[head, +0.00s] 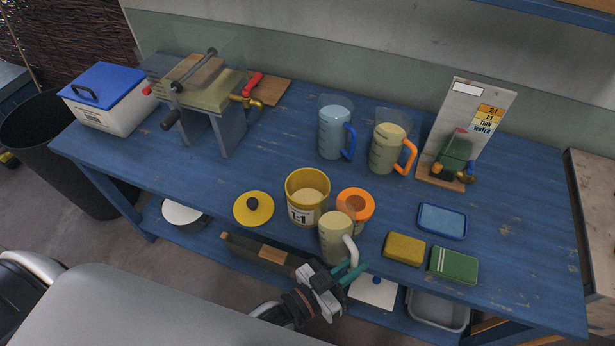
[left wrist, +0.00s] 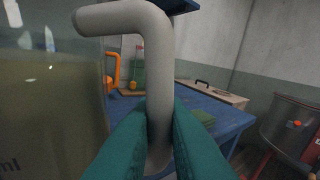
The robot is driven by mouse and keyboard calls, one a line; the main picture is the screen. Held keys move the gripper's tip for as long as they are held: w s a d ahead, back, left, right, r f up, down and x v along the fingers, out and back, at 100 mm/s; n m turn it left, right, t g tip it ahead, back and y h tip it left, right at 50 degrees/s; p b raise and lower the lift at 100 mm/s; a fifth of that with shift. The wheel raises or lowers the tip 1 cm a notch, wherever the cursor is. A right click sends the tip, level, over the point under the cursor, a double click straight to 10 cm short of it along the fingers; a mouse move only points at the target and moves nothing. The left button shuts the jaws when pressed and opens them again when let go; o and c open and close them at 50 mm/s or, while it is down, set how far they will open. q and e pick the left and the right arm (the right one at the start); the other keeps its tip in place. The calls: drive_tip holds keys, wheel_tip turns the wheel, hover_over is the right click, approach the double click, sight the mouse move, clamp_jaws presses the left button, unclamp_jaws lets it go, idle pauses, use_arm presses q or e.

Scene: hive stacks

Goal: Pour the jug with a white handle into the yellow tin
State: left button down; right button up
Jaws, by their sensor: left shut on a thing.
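The jug with a white handle (head: 336,238) is a clear measuring jug with pale yellow-green liquid in it. It stands upright, or nearly so, at the front edge of the blue table, in front of the yellow tin (head: 294,200). My left gripper (head: 350,273) is shut on its handle. In the left wrist view the teal fingers (left wrist: 160,130) close around the pale handle (left wrist: 158,70), with the jug's wall (left wrist: 50,110) at left. The yellow tin is open, bears a "1:1" label and holds pale contents. I cannot tell whether the jug touches the table. My right gripper is out of view.
An orange funnel-like ring (head: 366,207) stands close beside the tin and jug. The tin's yellow lid (head: 253,208) lies left. A blue-handled jug (head: 333,132) and an orange-handled jug (head: 386,148) stand behind. A yellow sponge (head: 404,249) and green block (head: 454,265) lie right.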

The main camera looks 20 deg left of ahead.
sight(352, 245)
use_arm(q)
drive_tip(key=shift+n, duration=0.9)
drive_tip(key=r+p, duration=0.2)
drive_tip(key=r, duration=0.1)
drive_tip(key=w+r+p, duration=0.1)
drive_tip(key=r, duration=0.1)
drive_tip(key=shift+a+r+p, duration=0.25)
drive_tip(key=shift+a+p, duration=0.05)
drive_tip(key=shift+p, duration=0.05)
drive_tip(key=shift+w+a, duration=0.1)
drive_tip(key=shift+a, duration=0.05)
drive_tip(key=shift+w+a+r+n+g, duration=0.3)
drive_tip(key=shift+r+n, duration=0.1)
drive_tip(key=shift+n, duration=0.2)
drive_tip(key=shift+w+a+r+n+p, duration=0.3)
drive_tip(key=shift+r+n+p, duration=0.2)
drive_tip(key=shift+r, duration=0.15)
drive_tip(key=shift+w+a+r+n+p, duration=0.25)
drive_tip(key=shift+r+n+p, duration=0.2)
drive_tip(key=shift+r, duration=0.2)
drive_tip(key=shift+w+a+r+n+g, duration=0.2)
drive_tip(key=shift+w+n+g, duration=0.1)
drive_tip(key=shift+n, duration=0.15)
drive_tip(key=shift+r, duration=0.1)
drive_tip(key=shift+w+a+r+n+g, duration=0.3)
drive_tip(key=shift+a+r+n, duration=0.05)
drive_tip(key=shift+n, duration=0.65)
drive_tip(key=shift+w+a+r+n, duration=0.1)
drive_tip(key=shift+w+a+n, duration=0.05)
drive_tip(key=shift+n, duration=0.15)
